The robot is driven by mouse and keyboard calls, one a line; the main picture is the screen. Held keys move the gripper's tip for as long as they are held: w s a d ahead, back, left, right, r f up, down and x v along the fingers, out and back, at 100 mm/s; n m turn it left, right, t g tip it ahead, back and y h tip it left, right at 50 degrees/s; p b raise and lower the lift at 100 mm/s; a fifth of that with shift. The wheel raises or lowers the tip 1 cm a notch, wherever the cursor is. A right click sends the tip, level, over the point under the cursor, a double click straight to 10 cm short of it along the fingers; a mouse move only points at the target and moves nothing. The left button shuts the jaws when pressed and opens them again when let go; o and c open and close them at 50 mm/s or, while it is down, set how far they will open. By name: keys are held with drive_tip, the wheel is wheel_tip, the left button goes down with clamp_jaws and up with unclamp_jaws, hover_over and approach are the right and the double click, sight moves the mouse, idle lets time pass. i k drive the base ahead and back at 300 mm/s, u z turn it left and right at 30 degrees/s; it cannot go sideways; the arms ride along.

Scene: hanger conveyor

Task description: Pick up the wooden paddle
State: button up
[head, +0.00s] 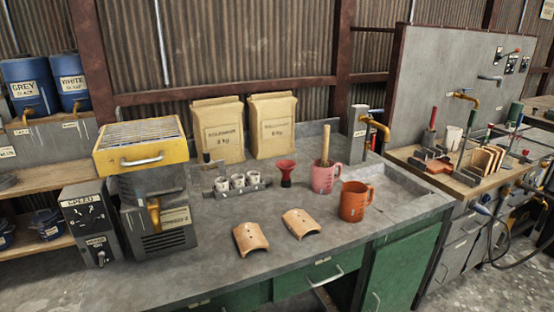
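The wooden paddle (325,147) appears to be the light brown stick standing nearly upright in the pink mug (325,178), on the right half of the grey bench (205,262). Its upper part rises above the rim and its lower end is hidden inside the mug. The handle of the pink mug faces right. My gripper is not in view.
An orange mug (355,202) stands close in front and right of the pink mug. A red funnel-shaped piece (286,172) is to its left. Two curved tan pieces (251,238) lie in front. Paper sacks (218,130) stand behind. A brass tap (376,127) is at right.

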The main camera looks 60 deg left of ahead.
sight(327, 127)
drive_tip(key=u, duration=1.55)
